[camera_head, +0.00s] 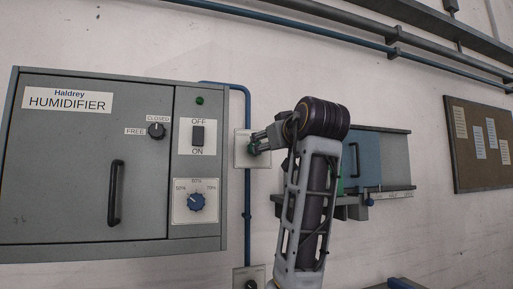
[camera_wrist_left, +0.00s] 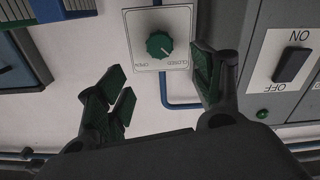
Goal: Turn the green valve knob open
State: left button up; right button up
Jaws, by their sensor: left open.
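The green valve knob (camera_wrist_left: 159,44) sits on a pale square plate (camera_wrist_left: 180,18) on the wall, seen upside down in the left wrist view. The plate is marked OPEN and CLOSED, and the knob's white pointer is turned toward CLOSED. In the head view the plate (camera_head: 242,160) shows right of the humidifier, with the knob partly hidden by my gripper. My left gripper (camera_wrist_left: 162,82) is open, its fingers spread to either side below the knob in the wrist picture, with nothing between them. In the head view the left gripper (camera_head: 263,141) is close to the knob; contact cannot be told. My right gripper is not in view.
The grey humidifier cabinet (camera_head: 75,185) with its OFF/ON switch (camera_head: 198,136) and blue dial (camera_head: 196,202) stands left of the plate. A blue pipe (camera_head: 247,200) runs down the wall. A shelf-like unit (camera_head: 395,165) is behind my arm at right. A second plate (camera_head: 240,275) is below.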

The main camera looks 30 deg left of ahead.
pick_arm(q)
jog(key=p+x, duration=0.4)
jog(key=x, duration=0.9)
jog(key=c, duration=1)
